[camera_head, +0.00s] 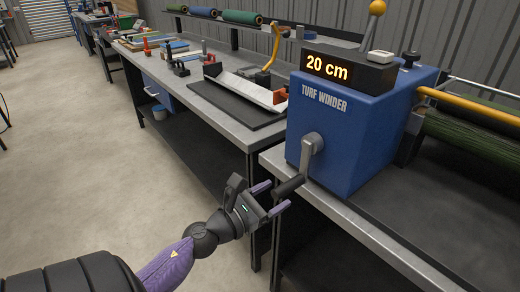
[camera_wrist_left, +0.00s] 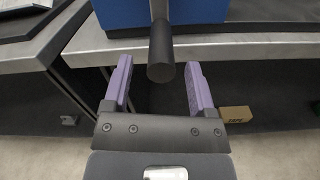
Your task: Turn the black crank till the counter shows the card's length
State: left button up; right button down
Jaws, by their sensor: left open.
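The blue turf winder (camera_head: 345,135) stands on the right bench, its counter (camera_head: 327,67) reading "20 cm". A grey crank arm (camera_head: 310,158) hangs from its near face, with the black crank handle (camera_head: 288,187) at the lower end. In the left wrist view the black handle (camera_wrist_left: 161,58) lies between the open fingers (camera_wrist_left: 158,88), with gaps on both sides. No card with a length is readable. My right gripper is not in view.
The front edge of the winder bench (camera_head: 345,235) runs just beyond my left gripper. A long workbench (camera_head: 215,110) with tools stands at left. A cardboard box (camera_wrist_left: 235,114) sits below. The floor (camera_head: 75,160) at left is clear.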

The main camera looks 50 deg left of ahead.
pick_arm(q)
jog(key=s, duration=0.7)
jog(key=shift+a+b, duration=0.3)
jog(key=shift+b, duration=0.05)
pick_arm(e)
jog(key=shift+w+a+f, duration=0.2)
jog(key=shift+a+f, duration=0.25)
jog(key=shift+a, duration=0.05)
pick_arm(q)
jog(key=shift+s, duration=0.1)
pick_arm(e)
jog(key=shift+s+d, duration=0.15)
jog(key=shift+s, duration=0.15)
